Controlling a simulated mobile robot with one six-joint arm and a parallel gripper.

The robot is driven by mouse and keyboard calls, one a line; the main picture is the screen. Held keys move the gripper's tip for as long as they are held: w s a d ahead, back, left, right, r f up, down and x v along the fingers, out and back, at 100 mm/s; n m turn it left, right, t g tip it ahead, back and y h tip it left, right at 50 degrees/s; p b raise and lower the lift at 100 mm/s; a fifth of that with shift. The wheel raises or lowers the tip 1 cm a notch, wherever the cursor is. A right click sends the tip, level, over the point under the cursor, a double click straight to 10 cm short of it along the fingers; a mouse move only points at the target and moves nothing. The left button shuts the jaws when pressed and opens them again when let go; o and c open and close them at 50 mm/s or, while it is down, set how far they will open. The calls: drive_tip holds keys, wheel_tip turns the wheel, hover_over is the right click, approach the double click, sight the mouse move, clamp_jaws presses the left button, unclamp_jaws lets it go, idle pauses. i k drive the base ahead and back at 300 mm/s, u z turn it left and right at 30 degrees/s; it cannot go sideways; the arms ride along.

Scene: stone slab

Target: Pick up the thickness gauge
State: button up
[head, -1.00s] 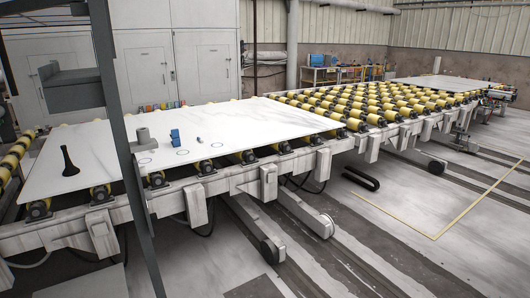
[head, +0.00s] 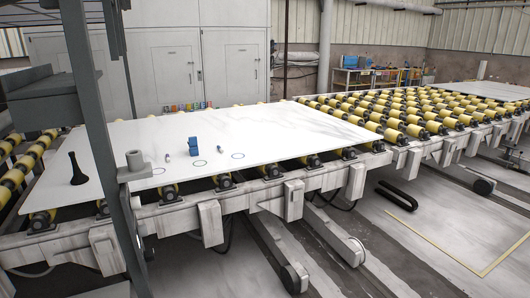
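A small blue block-shaped item (head: 195,146) stands on the white stone slab (head: 280,125), near its front edge left of centre; it may be the thickness gauge, but it is too small to be sure. A dark item with a wide foot and narrow neck (head: 77,174) stands on the slab at the left. Two small pale cylinders, a left one (head: 166,155) and a right one (head: 219,149), stand on either side of the blue item. My gripper is not clearly in view.
The slab rests on a roller conveyor (head: 400,118) with yellow rollers. Thin circles are marked along the slab's front edge. Grey cabinets (head: 170,70) stand behind. A dark post of mine crosses the left side. The floor at front right is mostly clear, with a black loop (head: 397,194).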

sight(193, 141)
drive_tip(key=u, duration=0.25)
drive_tip(key=i, duration=0.85)
drive_tip(key=u, duration=0.4)
drive_tip(key=i, duration=0.75)
drive_tip(key=u, duration=0.55)
drive_tip(key=i, duration=1.7)
drive_tip(key=u, duration=0.3)
